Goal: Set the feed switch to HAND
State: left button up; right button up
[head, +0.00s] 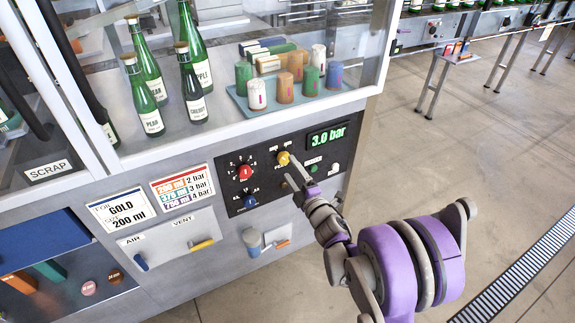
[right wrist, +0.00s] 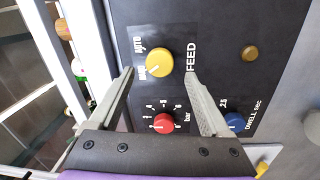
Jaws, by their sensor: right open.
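The feed switch is a yellow knob (head: 283,158) on the dark control panel (head: 262,187). In the right wrist view the yellow knob (right wrist: 159,62) sits beside the word FEED, with AUTO and a second, hard-to-read label on its other side. A pale mark on the knob appears to point toward that second label. My right gripper (head: 292,172) is open in front of the panel. In the right wrist view its fingertips (right wrist: 159,75) lie on either side of the knob's lower part, apparently not gripping it. My left gripper is not in view.
A red bar knob (right wrist: 164,123) and a blue dwell knob (right wrist: 234,121) are close by on the panel. The display (head: 328,137) reads 3.0 bar. Green bottles (head: 193,85) and a tray (head: 243,112) of capsules stand above. Open floor (head: 455,150) lies to the right.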

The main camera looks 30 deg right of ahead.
jog(key=s, duration=0.7)
jog(key=shift+f, duration=0.25)
jog(key=s+a+f+m+g, duration=0.2)
jog(key=s+a+m+g, duration=0.25)
jog(key=s, duration=0.45)
jog(key=s+a+f+m+g, duration=0.2)
jog(key=s+a+m+g, duration=0.3)
jog(key=s, duration=0.4)
jog(key=s+a+f+m+g, duration=0.25)
jog(key=s+m+g, duration=0.25)
jog(key=s+m, duration=0.3)
pick_arm(q)
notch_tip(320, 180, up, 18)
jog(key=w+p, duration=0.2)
jog(key=p, duration=1.4)
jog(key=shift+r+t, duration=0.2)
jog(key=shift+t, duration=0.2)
pick_arm(e)
notch_tip(320, 180, up, 19)
jog(key=w+n+t, duration=0.1)
jog(key=shift+w+f, duration=0.15)
jog(key=shift+w, duration=0.1)
